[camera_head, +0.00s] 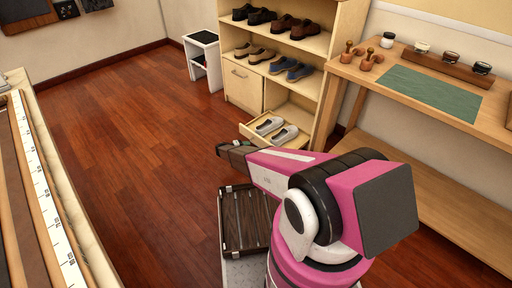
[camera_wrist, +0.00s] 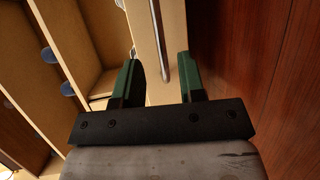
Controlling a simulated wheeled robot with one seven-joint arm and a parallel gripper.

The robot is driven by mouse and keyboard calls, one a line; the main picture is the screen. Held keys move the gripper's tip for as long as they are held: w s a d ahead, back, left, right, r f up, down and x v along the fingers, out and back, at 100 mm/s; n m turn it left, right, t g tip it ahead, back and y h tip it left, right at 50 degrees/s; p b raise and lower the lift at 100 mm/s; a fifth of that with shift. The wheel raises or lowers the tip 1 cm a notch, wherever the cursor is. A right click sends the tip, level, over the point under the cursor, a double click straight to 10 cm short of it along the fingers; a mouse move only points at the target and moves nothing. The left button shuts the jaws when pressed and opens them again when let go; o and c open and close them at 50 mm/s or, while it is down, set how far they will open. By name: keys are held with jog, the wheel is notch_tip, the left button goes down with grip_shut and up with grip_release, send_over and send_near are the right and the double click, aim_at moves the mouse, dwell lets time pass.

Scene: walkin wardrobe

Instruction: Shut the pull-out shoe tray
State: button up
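The pull-out shoe tray (camera_head: 258,139) is the light wooden drawer low in the shoe cabinet. It stands out from the cabinet front with a pair of pale shoes (camera_head: 277,129) in it. My gripper (camera_head: 230,149) is close in front of the tray in the head view. In the wrist view my gripper (camera_wrist: 160,80) is open, its two green fingers apart with nothing between them. Beyond them is a light wooden panel (camera_wrist: 142,38) with a metal bar handle (camera_wrist: 158,40), which appears to be the tray's front. I cannot tell whether the fingers touch it.
The shoe cabinet (camera_head: 332,62) holds several shoes on open shelves, with a closed door (camera_head: 242,85) left of the tray. A workbench (camera_head: 400,75) stands at right, a white step stool (camera_head: 203,57) at the back. The wooden floor (camera_head: 130,140) at left is clear.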

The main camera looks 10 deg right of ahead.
jog(key=x, duration=0.7)
jog(key=shift+d, duration=0.1)
grip_shut()
